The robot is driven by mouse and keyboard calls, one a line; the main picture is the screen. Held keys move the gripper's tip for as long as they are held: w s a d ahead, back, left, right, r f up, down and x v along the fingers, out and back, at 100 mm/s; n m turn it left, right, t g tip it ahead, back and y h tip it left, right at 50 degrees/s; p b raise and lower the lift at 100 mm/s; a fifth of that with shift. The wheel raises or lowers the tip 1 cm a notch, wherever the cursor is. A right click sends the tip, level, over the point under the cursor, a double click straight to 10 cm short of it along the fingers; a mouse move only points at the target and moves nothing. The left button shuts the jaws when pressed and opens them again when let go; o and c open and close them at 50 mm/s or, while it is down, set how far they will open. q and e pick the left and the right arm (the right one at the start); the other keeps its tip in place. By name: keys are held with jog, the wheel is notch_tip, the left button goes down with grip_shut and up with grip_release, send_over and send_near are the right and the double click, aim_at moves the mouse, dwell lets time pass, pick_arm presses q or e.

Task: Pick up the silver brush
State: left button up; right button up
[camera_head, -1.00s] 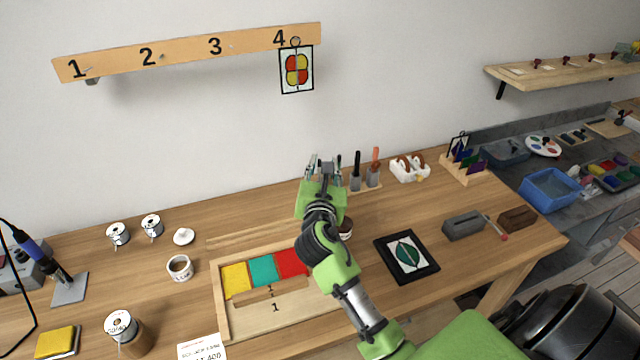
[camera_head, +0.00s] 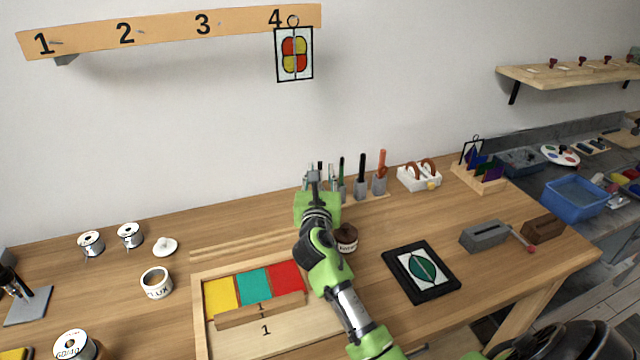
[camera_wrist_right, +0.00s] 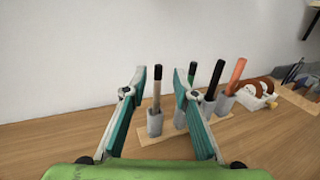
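A rack (camera_head: 372,198) of upright tools in grey cups stands at the back of the bench. In the right wrist view, a slim tool with a black top and a pale shaft (camera_wrist_right: 157,88) stands in the leftmost visible cup. It looks like a brush, but I cannot tell for sure that it is the silver one. My right gripper (camera_head: 316,174) is at the rack's left end and hides part of it. In the right wrist view the gripper (camera_wrist_right: 160,76) is open, its fingers on either side of that tool, with nothing gripped. My left gripper is out of view.
To the right in the rack are green (camera_wrist_right: 192,74), black (camera_wrist_right: 215,78) and orange (camera_wrist_right: 236,75) handles. A white tape holder (camera_head: 416,180) stands beyond them. A brown jar (camera_head: 346,238) sits beside my right arm. The wall is close behind the rack.

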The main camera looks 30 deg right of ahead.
aim_at(320, 166)
jog(key=shift+x, duration=1.85)
jog(key=shift+a+r, duration=0.1)
jog(key=shift+a, duration=0.05)
grip_shut()
